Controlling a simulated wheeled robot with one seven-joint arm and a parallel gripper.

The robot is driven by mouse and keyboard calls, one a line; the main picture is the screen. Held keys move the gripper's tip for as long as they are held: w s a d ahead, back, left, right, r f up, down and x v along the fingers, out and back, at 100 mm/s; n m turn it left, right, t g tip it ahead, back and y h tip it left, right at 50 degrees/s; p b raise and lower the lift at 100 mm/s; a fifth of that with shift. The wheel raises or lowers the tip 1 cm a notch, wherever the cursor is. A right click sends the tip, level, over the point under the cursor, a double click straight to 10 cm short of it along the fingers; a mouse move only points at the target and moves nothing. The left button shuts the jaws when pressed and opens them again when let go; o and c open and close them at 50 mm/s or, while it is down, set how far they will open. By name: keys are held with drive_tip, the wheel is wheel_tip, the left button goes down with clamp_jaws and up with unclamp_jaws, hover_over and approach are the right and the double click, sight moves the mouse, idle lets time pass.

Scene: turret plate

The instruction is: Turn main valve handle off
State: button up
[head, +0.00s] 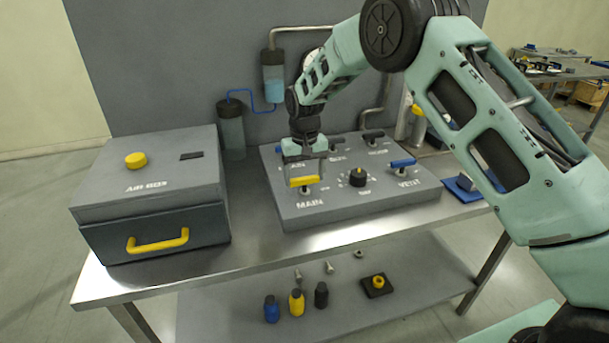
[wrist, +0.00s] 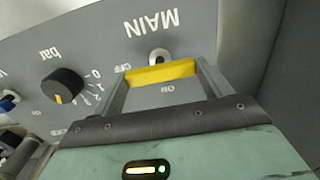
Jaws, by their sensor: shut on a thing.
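The main valve handle is a yellow bar (head: 303,181) at the front left of the grey sloped panel (head: 345,207), above the word MAIN. In the wrist view the yellow handle (wrist: 160,73) spans between the two fingers, with its round metal pivot just beyond it. The OFF mark is left of the handle and the ON mark lies on the near side of it, between the fingers. My gripper (head: 304,174) comes down from above and is shut on the handle; it also shows in the wrist view (wrist: 163,78).
A black bar dial (head: 358,177) and a blue VENT handle (head: 402,163) sit right of the main handle. Black handles (head: 373,134) are along the panel's back. A grey AIR BOX (head: 150,190) with a yellow-handled drawer stands left. Bottles (head: 296,303) are on the lower shelf.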

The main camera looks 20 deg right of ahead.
sight(305, 178)
idle(0.4)
drive_tip(key=o, duration=1)
drive_tip(key=shift+r, duration=0.15)
wheel_tip(305, 178, up, 17)
drive_tip(key=b, duration=0.3)
drive_tip(key=shift+r, duration=0.1)
